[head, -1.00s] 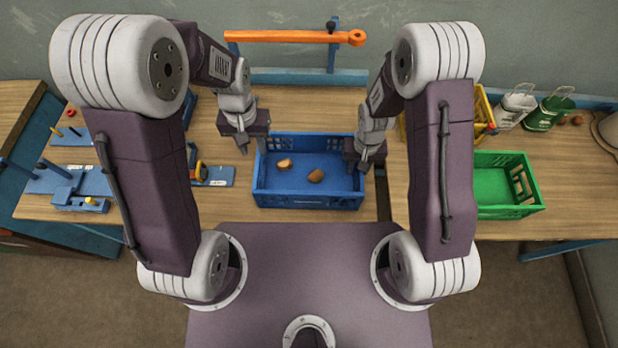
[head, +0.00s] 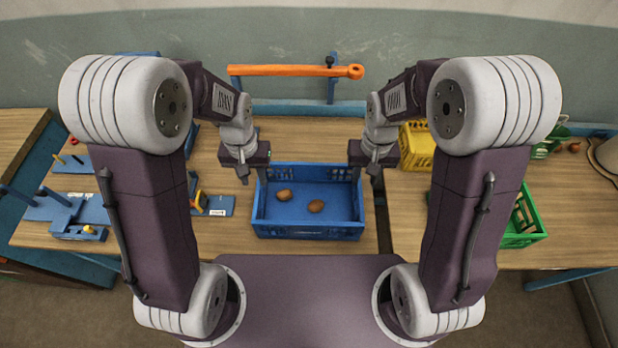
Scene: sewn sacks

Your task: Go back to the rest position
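My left gripper (head: 243,172) hangs above the table at the left side of the blue crate (head: 308,230). My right gripper (head: 373,172) hangs at the crate's right side, near its back right corner. Both point down, and nothing shows in either one. Their fingers are too small and dark to tell open from shut. Two brown potato-like lumps lie in the crate: one at the left (head: 284,195) and one near the middle (head: 315,206). They lie apart from each other.
A yellow crate (head: 416,147) and a green crate (head: 524,222) stand to the right, partly hidden by my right arm. Blue fixtures (head: 80,212) lie on the left of the wooden table. An orange bar (head: 295,70) stands behind the blue crate.

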